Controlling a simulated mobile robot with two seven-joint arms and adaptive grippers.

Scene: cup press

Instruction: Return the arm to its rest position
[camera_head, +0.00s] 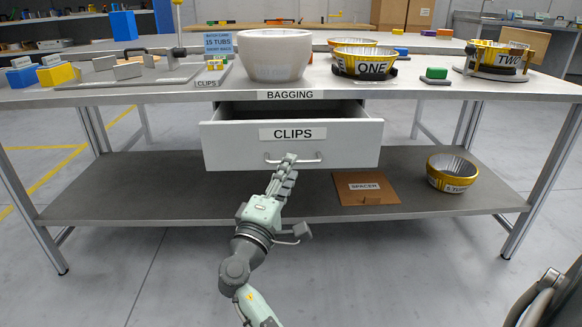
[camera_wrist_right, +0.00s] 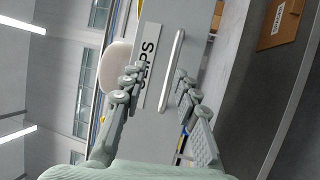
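The drawer labelled CLIPS (camera_head: 230,148) hangs under the bench top and is pulled part way out, its dark inside showing. Its bar handle (camera_head: 312,160) is on the drawer front. My right gripper (camera_head: 288,160) is at the handle in the head view. In the right wrist view its two fingers (camera_wrist_right: 158,78) are spread, with the handle (camera_wrist_right: 172,85) showing between and beyond them. The fingers hold nothing; whether they touch the handle I cannot tell. My left gripper is not in view.
The bench top (camera_head: 130,92) carries a white bowl (camera_head: 274,54), tins labelled ONE (camera_head: 366,66) and TWO (camera_head: 508,58), and coloured blocks. The floor in front is clear.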

